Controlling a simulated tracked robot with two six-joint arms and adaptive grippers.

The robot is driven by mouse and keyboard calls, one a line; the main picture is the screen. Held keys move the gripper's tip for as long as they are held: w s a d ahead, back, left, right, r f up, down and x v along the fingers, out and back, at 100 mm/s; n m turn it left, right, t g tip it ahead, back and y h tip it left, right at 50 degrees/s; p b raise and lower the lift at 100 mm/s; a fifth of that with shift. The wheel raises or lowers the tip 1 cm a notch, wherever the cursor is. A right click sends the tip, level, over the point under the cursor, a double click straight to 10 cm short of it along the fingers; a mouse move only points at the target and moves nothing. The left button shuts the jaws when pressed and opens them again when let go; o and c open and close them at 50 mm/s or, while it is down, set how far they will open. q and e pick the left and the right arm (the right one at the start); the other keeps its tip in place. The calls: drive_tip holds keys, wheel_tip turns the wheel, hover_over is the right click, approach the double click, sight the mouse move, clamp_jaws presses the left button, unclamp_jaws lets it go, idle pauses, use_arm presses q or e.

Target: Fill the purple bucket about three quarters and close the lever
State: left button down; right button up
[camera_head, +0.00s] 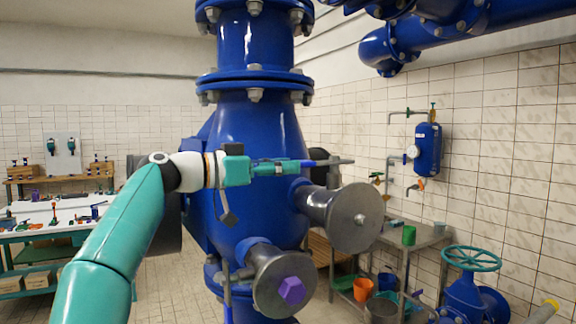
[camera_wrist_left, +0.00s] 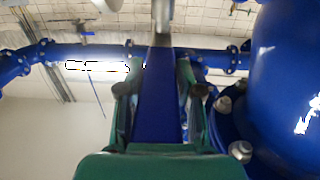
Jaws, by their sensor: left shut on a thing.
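My left gripper (camera_head: 290,167) is shut on a long blue handle in front of the big blue vertical pipe. The blue handle (camera_wrist_left: 157,105) lies between both fingers in the left wrist view and runs into a bare metal end at the top. I see no bucket that is clearly purple. A purple hexagonal piece (camera_head: 291,290) sits on the lower flanged outlet. My right gripper is not in view.
An upper flanged outlet (camera_head: 352,217) juts out close below the rod. A metal table (camera_head: 425,236) at the right carries a green cup (camera_head: 409,236). Orange (camera_head: 363,289) and blue (camera_head: 387,281) buckets stand under it. A blue valve with a teal handwheel (camera_head: 471,258) stands right.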

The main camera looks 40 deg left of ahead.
use_arm(q)
drive_tip(key=c, duration=0.8)
unclamp_jaws()
drive_tip(key=shift+a, duration=0.15)
drive_tip(key=shift+o, duration=0.2)
drive_tip(key=v, duration=1.2)
